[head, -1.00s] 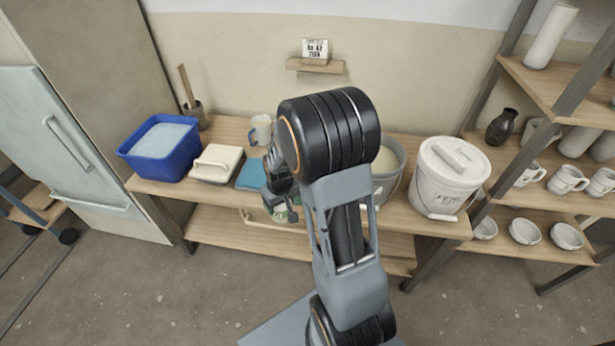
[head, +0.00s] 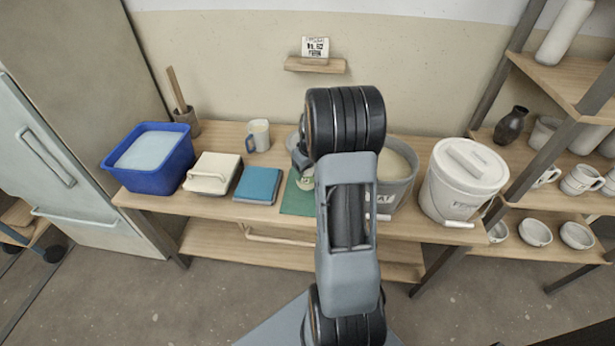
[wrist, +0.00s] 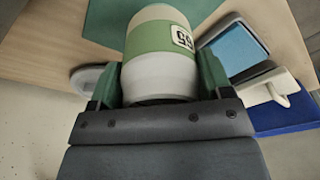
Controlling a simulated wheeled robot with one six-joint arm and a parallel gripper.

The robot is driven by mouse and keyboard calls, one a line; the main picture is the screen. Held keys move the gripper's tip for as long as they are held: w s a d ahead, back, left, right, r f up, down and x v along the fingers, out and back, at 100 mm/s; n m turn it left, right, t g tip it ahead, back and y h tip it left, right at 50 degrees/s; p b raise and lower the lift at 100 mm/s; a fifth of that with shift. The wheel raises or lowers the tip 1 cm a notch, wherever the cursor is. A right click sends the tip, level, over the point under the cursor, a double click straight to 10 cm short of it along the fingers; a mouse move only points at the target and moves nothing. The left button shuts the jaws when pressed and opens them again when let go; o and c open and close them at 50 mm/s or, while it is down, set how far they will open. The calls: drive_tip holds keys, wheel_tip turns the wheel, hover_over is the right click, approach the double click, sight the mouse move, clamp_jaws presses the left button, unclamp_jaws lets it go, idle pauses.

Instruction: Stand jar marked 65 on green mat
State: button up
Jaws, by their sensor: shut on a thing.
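My gripper (wrist: 158,82) is shut on a pale jar with a green band (wrist: 157,42), one green finger on each side of it. In the head view my arm hides most of the gripper and jar; a bit of the jar (head: 305,181) shows over the mat. The green mat (head: 292,206) lies on the bench between the blue tile and the grey bucket; it also shows beyond the jar in the wrist view (wrist: 98,20). I cannot tell whether the jar touches the mat.
On the bench left of the mat are a blue tile (head: 258,184), a cream lidded box (head: 212,173), a blue tub (head: 150,175) and a mug (head: 259,134). To its right stand an open grey bucket (head: 398,185) and a white lidded bucket (head: 462,190). A shelf unit stands at far right.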

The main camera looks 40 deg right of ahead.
drive_tip(key=shift+w+d+f, duration=0.35)
drive_tip(key=shift+w+f, duration=0.05)
drive_tip(key=shift+f, duration=0.25)
drive_tip(key=shift+w+d+f, duration=0.35)
drive_tip(key=shift+f, duration=0.3)
drive_tip(key=shift+w+d+f, duration=0.1)
drive_tip(key=shift+f, duration=1.55)
drive_tip(key=shift+f+b, duration=0.2)
drive_tip(key=shift+b, duration=0.1)
drive_tip(key=o, duration=1.1)
drive_tip(key=shift+r, duration=0.15)
